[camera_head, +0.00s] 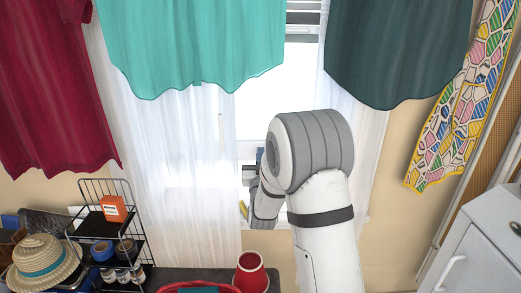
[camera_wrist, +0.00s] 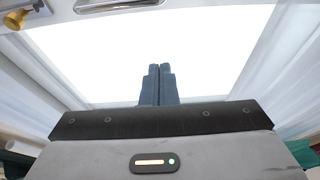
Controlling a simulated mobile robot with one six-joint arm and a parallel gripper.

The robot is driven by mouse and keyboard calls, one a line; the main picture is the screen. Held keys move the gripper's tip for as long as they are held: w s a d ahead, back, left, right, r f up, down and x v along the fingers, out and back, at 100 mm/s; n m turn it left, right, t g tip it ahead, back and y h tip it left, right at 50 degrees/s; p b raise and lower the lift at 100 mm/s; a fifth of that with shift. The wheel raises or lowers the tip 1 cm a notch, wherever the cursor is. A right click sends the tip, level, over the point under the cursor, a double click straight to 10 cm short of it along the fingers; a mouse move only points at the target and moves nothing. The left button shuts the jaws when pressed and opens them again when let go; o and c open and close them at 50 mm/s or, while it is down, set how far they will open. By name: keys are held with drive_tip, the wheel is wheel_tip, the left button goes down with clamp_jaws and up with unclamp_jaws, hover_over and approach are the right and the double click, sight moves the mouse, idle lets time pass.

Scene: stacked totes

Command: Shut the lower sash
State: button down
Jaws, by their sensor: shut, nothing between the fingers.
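The window (camera_head: 262,95) is bright between white sheer curtains in the head view. A white sash rail (camera_wrist: 65,12) crosses the top of the wrist view, with a pale metal handle (camera_wrist: 115,5) on it and a brass-coloured fitting (camera_wrist: 17,17) at its left. My gripper (camera_wrist: 160,68) is shut and empty, its two dark fingers side by side against the bright pane. The fingertips appear below the rail in the wrist view, with a visible gap. In the head view my arm hides much of the window's lower part, and how far the lower sash is open cannot be told.
Sheer curtains (camera_head: 185,165) hang close on both sides. A teal cloth (camera_head: 195,45) hangs above. Below stand a wire rack (camera_head: 105,215) with jars, a straw hat (camera_head: 40,262) and a red pot (camera_head: 251,275). A grey-white cabinet (camera_head: 485,245) stands at right.

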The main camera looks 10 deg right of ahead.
sight(260, 137)
drive_tip(key=p+x, duration=0.1)
drive_tip(key=x, duration=0.9)
drive_tip(key=shift+w, duration=0.1)
drive_tip(key=shift+f, duration=2)
wheel_tip(260, 137, down, 9)
drive_tip(key=b, duration=0.9)
drive_tip(key=shift+f+b, duration=0.25)
drive_tip(key=shift+b, duration=0.15)
drive_tip(key=shift+r, duration=0.1)
